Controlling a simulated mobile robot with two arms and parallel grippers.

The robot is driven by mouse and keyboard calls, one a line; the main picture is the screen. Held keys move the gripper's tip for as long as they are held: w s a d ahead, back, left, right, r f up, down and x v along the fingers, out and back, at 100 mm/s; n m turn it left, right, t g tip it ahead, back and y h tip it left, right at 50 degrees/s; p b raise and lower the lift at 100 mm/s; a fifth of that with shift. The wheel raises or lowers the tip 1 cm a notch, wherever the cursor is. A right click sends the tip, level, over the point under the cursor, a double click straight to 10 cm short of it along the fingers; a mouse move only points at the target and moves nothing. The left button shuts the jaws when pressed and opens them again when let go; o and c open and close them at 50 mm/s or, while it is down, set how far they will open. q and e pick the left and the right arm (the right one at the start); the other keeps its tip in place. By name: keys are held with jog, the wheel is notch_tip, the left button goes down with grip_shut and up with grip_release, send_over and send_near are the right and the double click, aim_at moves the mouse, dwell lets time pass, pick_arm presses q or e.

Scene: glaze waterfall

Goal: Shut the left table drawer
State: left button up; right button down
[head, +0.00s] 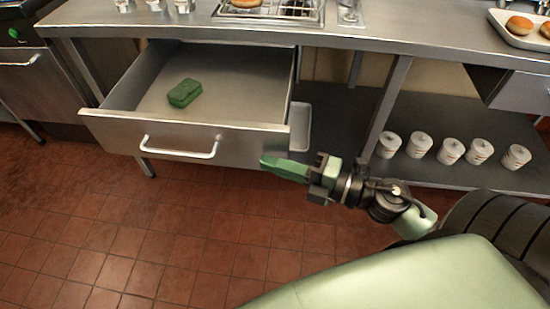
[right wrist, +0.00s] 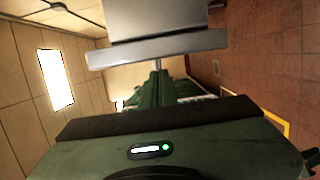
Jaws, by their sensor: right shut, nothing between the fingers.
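The left table drawer (head: 250,140) is pulled well out from under the steel counter in the head view. Its front has a white bar handle (head: 178,152). A green sponge-like block (head: 184,93) lies inside on the drawer floor. My right gripper (head: 264,162) is shut and empty, its green fingers pointing left at the lower right part of the drawer front. I cannot tell whether the tips touch it. In the right wrist view the shut fingers (right wrist: 156,90) point toward a grey metal panel, which I cannot identify for sure. My left gripper is not in view.
The steel counter (head: 400,38) above holds a wire rack (head: 285,10) and a tray with buns (head: 520,32). A lower shelf (head: 425,170) at right carries several white cups. Another drawer (head: 522,92) is at far right. The tiled floor (head: 130,240) before the drawer is clear.

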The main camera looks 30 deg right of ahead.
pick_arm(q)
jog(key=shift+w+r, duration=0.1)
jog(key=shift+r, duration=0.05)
pick_arm(e)
jog(key=shift+w+d, duration=0.3)
jog(key=shift+w, duration=0.1)
